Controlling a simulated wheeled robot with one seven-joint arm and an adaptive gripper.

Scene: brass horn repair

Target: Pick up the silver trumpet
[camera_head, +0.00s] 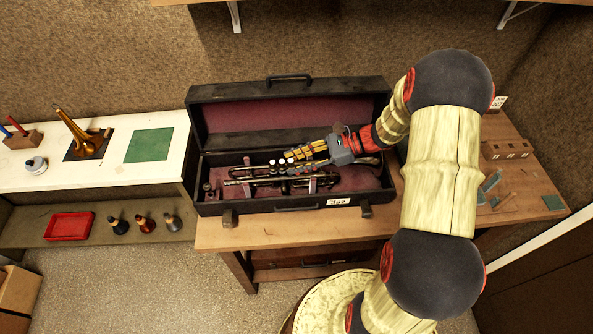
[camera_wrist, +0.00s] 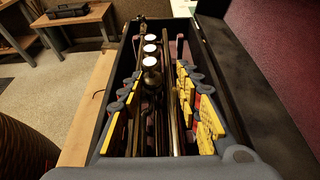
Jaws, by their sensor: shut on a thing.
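The silver trumpet (camera_head: 262,181) lies lengthwise in the open black case (camera_head: 276,207) on the wooden bench. Its tubes and round white valve caps (camera_wrist: 150,48) show in the wrist view. My gripper (camera_head: 293,157) reaches down into the case from the right. In the wrist view my gripper (camera_wrist: 157,108) has its yellow and grey fingers on both sides of the trumpet's tubes, shut on it. The trumpet still lies low inside the case walls. The fingers and wrist hide part of the trumpet's right portion in the head view.
The raised case lid (camera_head: 285,108) stands behind my gripper. A white table (camera_head: 105,177) at left holds a brass horn (camera_head: 82,135) and a green mat (camera_head: 150,145). A red tray (camera_head: 69,226) sits on the shelf below. Small tools lie on the bench at right.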

